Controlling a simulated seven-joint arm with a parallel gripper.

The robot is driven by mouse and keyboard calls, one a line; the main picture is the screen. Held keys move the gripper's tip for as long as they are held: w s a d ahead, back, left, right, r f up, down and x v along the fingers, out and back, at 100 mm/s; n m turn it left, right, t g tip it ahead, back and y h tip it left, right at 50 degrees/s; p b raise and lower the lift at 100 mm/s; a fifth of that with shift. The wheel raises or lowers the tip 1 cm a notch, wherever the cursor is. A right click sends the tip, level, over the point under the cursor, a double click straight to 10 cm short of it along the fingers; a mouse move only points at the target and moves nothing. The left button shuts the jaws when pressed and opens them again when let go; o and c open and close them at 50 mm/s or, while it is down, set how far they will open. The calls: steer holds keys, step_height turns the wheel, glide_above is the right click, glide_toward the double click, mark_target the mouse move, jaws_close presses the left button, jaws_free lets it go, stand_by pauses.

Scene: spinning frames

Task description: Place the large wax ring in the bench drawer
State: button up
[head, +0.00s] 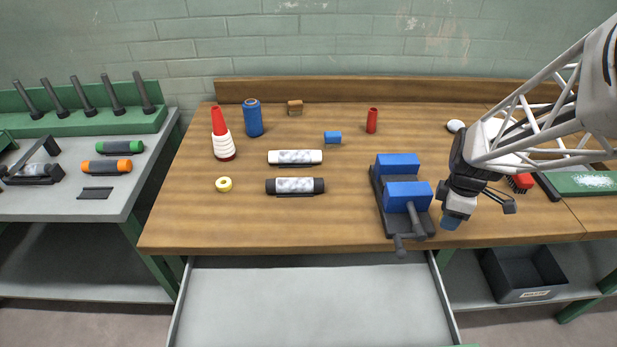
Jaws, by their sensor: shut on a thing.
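My gripper (452,215) is at the right of the bench, pointing down near its front edge, just right of the blue-blocked clamp. It is shut on a small blue-grey piece (450,223), whose shape is mostly hidden; I cannot tell whether it is a ring. A pale yellow ring (223,184) lies flat on the bench at the left. A round white piece (455,126) lies at the back right, partly near my arm; I cannot tell if it is a ring. The bench drawer (310,308) is pulled open below the front edge, and its visible floor is bare.
The clamp with blue blocks (403,195) has handles overhanging the front edge. A dark bin (523,272) sits at lower right.

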steer(key=s+a+f+n, duration=0.2)
steer(key=s+f+n, duration=0.1)
steer(key=s, duration=0.3)
steer(key=s+a+f+n, duration=0.3)
steer(key=s+n, duration=0.1)
steer(key=s, duration=0.3)
steer(key=shift+f, duration=0.4)
steer(key=shift+s+f, duration=0.1)
glide_above(422, 307)
steer(key=shift+f, duration=2.8)
steer(key=shift+f, duration=2.1)
steer(key=shift+f, duration=0.15)
